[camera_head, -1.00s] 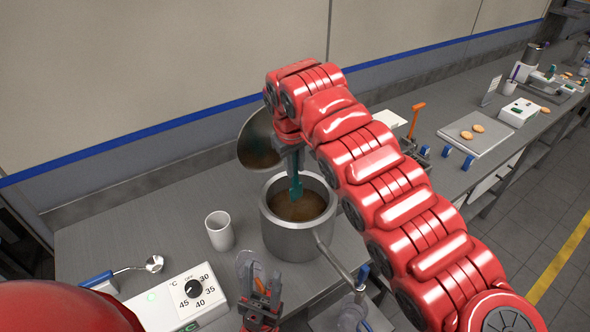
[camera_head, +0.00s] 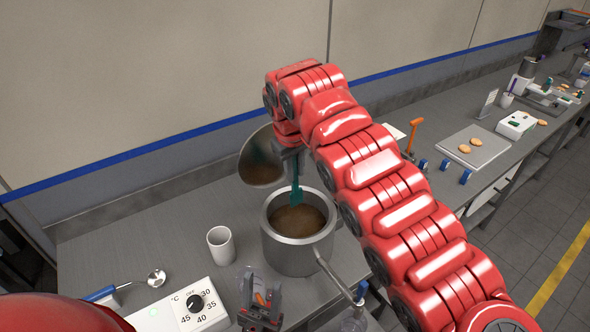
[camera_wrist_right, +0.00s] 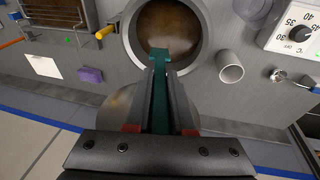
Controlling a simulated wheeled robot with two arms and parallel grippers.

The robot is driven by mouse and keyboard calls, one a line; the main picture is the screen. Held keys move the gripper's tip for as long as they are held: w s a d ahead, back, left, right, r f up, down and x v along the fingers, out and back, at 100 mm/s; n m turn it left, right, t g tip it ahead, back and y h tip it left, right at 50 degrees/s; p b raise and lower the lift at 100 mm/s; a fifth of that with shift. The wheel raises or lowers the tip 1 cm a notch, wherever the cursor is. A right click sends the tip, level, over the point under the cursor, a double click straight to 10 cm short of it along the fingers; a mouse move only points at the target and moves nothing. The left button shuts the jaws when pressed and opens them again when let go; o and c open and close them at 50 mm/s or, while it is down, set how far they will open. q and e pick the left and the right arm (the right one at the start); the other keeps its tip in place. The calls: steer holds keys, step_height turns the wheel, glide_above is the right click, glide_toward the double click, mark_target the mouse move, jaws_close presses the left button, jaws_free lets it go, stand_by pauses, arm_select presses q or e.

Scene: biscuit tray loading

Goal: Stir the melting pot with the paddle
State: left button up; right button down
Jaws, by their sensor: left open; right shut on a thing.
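The melting pot (camera_head: 290,255) is a grey metal pot with brown liquid inside, standing on the counter in the head view. Its open top also shows in the right wrist view (camera_wrist_right: 205,35). My right gripper (camera_head: 289,156) is above the pot's far side, shut on the teal paddle (camera_head: 296,192), which points down. The paddle's lower end overlaps the pot's opening; I cannot tell whether it touches the liquid. The paddle also shows between the fingers in the right wrist view (camera_wrist_right: 160,95). My left gripper (camera_head: 262,290) is open, low in front of the pot.
A white cup (camera_head: 221,246) stands left of the pot. A dial box (camera_head: 190,312) and a ladle (camera_head: 155,279) lie further left. A metal bowl (camera_head: 258,165) is behind the pot. A pipe (camera_head: 340,280) sticks out at the pot's front right. A tray with biscuits (camera_head: 490,150) lies far right.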

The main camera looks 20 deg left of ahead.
steer(key=shift+r, duration=0.15)
step_height(320, 180, up, 5)
steer(key=p, duration=0.3)
steer(key=shift+p, duration=0.35)
steer(key=shift+f, duration=0.2)
